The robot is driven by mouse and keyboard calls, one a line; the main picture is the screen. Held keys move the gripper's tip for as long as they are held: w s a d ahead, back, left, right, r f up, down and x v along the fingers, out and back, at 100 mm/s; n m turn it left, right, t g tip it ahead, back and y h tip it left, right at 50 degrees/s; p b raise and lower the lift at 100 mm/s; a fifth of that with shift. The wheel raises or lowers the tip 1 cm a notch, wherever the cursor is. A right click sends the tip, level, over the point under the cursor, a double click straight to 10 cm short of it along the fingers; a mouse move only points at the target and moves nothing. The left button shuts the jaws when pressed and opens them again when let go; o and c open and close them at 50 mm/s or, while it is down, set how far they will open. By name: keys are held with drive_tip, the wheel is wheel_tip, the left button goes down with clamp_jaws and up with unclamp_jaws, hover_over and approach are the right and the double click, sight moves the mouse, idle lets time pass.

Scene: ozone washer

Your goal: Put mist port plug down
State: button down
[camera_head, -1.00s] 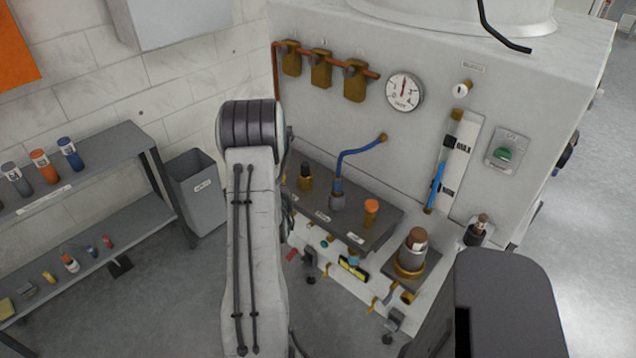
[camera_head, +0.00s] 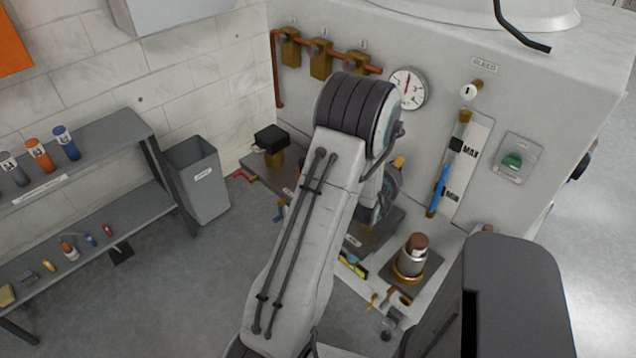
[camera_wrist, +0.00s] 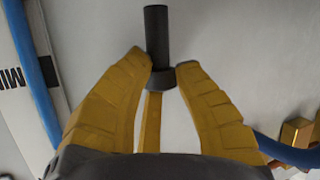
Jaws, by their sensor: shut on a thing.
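In the wrist view, the yellow fingers of my gripper (camera_wrist: 163,76) are closed around a dark grey plug (camera_wrist: 156,32). This looks like the mist port plug. Its slim cylinder stands out beyond the fingertips, with a wider collar between them. A pale panel surface lies behind it; I cannot tell how far away. In the head view my arm hides most of the gripper, and only a bit of yellow finger shows (camera_head: 399,162) in front of the washer's panel. The plug is hidden there.
The washer panel has a gauge (camera_head: 407,89), a blue sight tube (camera_head: 438,190) and a green switch (camera_head: 512,160). Below, a brown-topped cylinder (camera_head: 412,260) stands on a ledge. At left are a bin (camera_head: 197,180) and a shelf rack (camera_head: 75,165). A blue hose (camera_wrist: 285,152) runs near the fingers.

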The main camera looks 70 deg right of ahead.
drive_tip(key=w+d+f+n+t+b, duration=0.1)
drive_tip(key=w+f+b, duration=0.2)
drive_tip(key=w+b, duration=0.35)
drive_tip(key=w+r+n+t+b, duration=0.4)
drive_tip(key=w+r+b, duration=0.5)
drive_tip(key=w+b, duration=0.7)
drive_tip(key=shift+s+a+f+b, duration=0.15)
drive_tip(key=shift+s+f+b, duration=0.25)
drive_tip(key=shift+f, duration=2.3)
drive_tip(key=shift+s+a+f+b, duration=0.15)
drive_tip(key=shift+f+b, duration=0.5)
drive_tip(key=shift+f, duration=2.1)
drive_tip(key=shift+s+a+f+b, duration=0.1)
drive_tip(key=shift+s+f+b, duration=0.3)
drive_tip(key=shift+f, duration=2.3)
drive_tip(key=shift+w+f+b, duration=0.1)
drive_tip(key=shift+f+b, duration=0.1)
drive_tip(key=shift+b, duration=0.15)
drive_tip(key=c, duration=1.3)
unclamp_jaws()
drive_tip(key=shift+c, duration=0.2)
drive_tip(key=shift+r, duration=0.15)
